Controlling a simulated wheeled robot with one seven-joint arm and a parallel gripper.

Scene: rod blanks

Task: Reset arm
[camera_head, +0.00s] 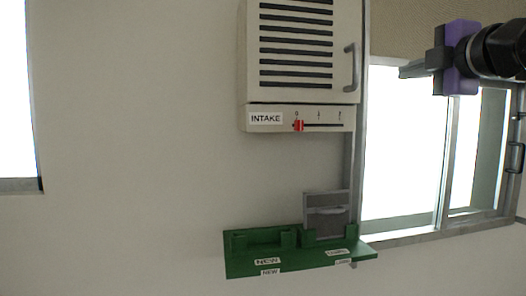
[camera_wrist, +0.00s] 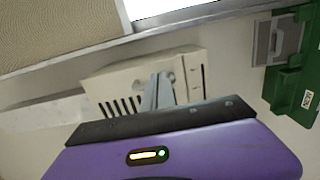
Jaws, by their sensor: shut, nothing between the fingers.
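My gripper (camera_head: 404,71) is at the upper right in the head view, in front of the bright window and to the right of the intake unit. Its fingers are closed together and hold nothing. In the wrist view the gripper (camera_wrist: 158,80) points toward the intake unit, with its purple body filling the bottom of the picture. My arm reaches in from the right edge.
A cream INTAKE unit (camera_head: 262,60) with a slotted front, handle and red slider (camera_head: 298,126) is on the wall. Below it, a green rack (camera_head: 240,268) labelled NEW holds a grey framed panel (camera_head: 340,200) in its right slot. The left slot looks empty.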

